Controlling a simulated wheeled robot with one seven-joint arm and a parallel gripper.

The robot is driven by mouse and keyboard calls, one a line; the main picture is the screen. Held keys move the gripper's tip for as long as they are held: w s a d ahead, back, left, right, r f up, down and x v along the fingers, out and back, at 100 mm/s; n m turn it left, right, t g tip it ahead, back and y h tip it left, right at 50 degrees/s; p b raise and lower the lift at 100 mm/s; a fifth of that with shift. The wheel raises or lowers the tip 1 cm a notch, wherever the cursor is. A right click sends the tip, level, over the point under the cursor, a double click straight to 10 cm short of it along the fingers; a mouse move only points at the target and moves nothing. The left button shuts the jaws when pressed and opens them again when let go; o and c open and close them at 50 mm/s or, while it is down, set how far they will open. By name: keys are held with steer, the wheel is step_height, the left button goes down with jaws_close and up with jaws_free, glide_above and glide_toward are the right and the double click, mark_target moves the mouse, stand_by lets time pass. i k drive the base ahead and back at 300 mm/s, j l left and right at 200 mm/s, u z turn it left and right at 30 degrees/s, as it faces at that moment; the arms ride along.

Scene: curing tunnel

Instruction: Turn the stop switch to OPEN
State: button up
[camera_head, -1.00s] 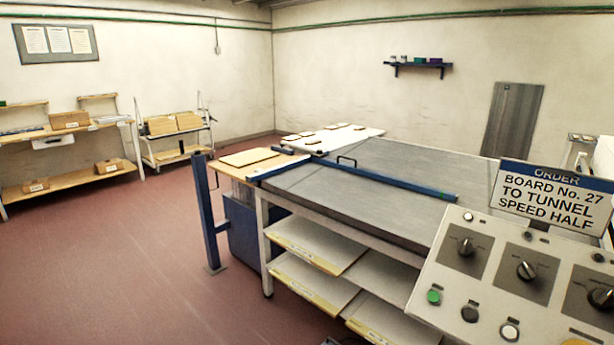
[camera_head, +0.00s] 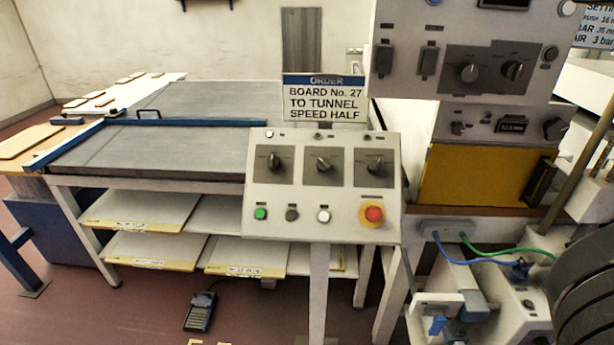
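A sloped grey control panel (camera_head: 257,220) stands on a post in the middle of the view. It carries three black rotary switches on dark plates: a left one (camera_head: 275,162), a middle one (camera_head: 323,163) and a right one (camera_head: 376,167). Their labels are too small to read, so I cannot tell which is the stop switch or where OPEN is. Below them are a green button (camera_head: 260,213), a dark button (camera_head: 292,214), a white button (camera_head: 324,215) and a red stop button (camera_head: 373,213) on a yellow ring.
An order sign (camera_head: 325,98) reads "BOARD No. 27 TO TUNNEL SPEED HALF". A grey-topped table (camera_head: 190,150) with shelves stands left. Another machine with knobs (camera_head: 468,72) stands right, above hoses and dark discs (camera_head: 590,290). A foot pedal (camera_head: 200,311) lies on the floor.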

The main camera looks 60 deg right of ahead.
mark_target(374, 167)
steer(key=z, duration=1.35)
